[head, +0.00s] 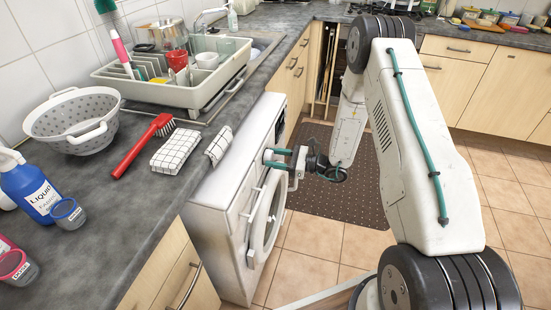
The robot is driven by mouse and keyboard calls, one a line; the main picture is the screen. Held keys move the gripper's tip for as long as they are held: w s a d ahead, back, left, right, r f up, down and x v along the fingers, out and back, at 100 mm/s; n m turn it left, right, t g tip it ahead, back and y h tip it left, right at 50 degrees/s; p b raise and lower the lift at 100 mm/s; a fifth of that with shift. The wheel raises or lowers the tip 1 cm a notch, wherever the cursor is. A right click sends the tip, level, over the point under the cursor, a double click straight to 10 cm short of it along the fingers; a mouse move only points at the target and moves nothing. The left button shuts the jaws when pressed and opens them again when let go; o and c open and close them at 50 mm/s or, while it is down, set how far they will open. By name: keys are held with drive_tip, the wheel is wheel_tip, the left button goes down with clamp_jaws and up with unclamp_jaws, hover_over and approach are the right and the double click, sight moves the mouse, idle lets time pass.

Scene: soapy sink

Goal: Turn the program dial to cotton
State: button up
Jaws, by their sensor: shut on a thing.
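The white washing machine (222,215) stands under the counter, its front facing right with a round door (266,222) that looks closed. My gripper (272,158) reaches in from the right to the upper part of the machine's front. Its teal fingers are shut on the program dial at the panel. The dial itself is mostly hidden by the fingers, so its setting and the printed program names cannot be read.
The grey counter (150,205) above holds a dish rack (175,92), a colander (75,122), a red brush (142,147), checked cloths (175,151) and a blue liquid bottle (32,188). A brown mat (340,200) lies on the tiled floor.

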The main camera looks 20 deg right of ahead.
drive_tip(key=m, duration=0.4)
drive_tip(key=shift+f+m+t, duration=0.1)
drive_tip(key=shift+m+t, duration=0.2)
drive_tip(key=shift+m, duration=1.9)
drive_tip(key=o, duration=1)
drive_tip(key=v, duration=0.8)
drive_tip(key=shift+w+f, duration=0.1)
